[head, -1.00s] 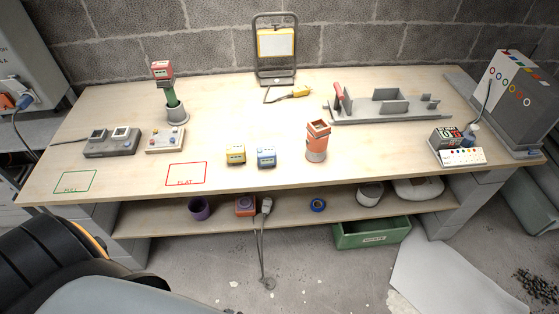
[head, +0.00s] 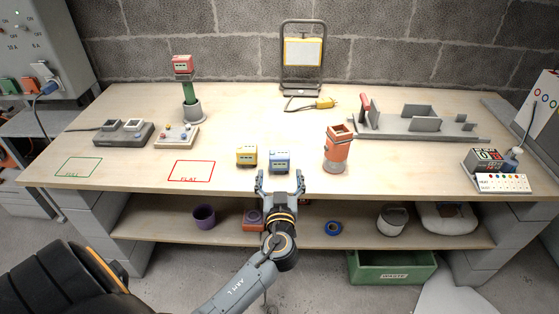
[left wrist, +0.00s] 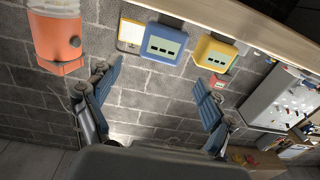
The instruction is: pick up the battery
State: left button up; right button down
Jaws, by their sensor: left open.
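A blue battery (head: 279,161) and a yellow battery (head: 246,155) stand side by side near the front edge of the workbench. A red battery (head: 182,64) sits on top of a green-handled tool at the back left. My left gripper (head: 280,183) is open and empty at the bench's front edge, just in front of the blue battery. In the left wrist view, the blue battery (left wrist: 163,44) and yellow battery (left wrist: 215,54) appear beyond the open fingers (left wrist: 158,95), apart from them. My right gripper is not in view.
An orange tool body (head: 338,148) stands upright right of the batteries. A charger (head: 124,133), a tester box (head: 177,136) and a red FLAT outline (head: 191,171) lie left. A grey divided tray (head: 420,124) is at back right. Bench space behind the batteries is clear.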

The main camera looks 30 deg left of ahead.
aim_at(280, 161)
pick_arm(q)
jog(key=x, duration=0.3)
jog(key=p+x, duration=0.1)
jog(key=x, duration=0.4)
jog(key=shift+w+a+f, duration=0.1)
jog(key=shift+w+a, duration=0.15)
jog(key=c, duration=1.3)
jog(key=shift+c, duration=0.6)
